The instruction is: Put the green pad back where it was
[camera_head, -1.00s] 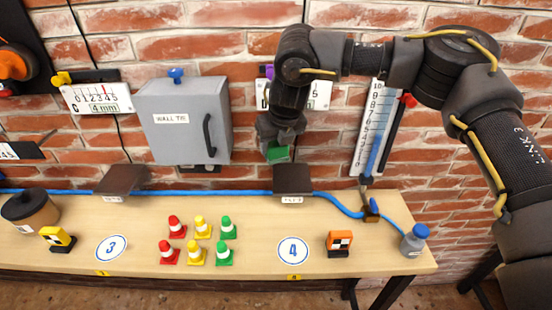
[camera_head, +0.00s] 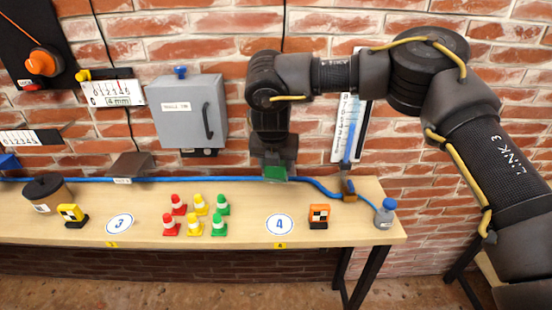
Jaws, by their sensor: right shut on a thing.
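My right gripper (camera_head: 275,168) points down in front of the brick wall, above the back edge of the bench. It is shut on the green pad (camera_head: 276,174), which shows as a small green block at its fingertips. The pad is above and behind the round label 4 (camera_head: 279,224). Whether the pad touches anything behind it cannot be told. My left gripper is not in view.
The wooden bench (camera_head: 250,232) carries several red, yellow and green cones (camera_head: 196,217), an orange marker block (camera_head: 319,214) and a grey bottle (camera_head: 385,212). A grey wall box (camera_head: 187,112) hangs left of my arm. A blue hose (camera_head: 220,181) runs along the back.

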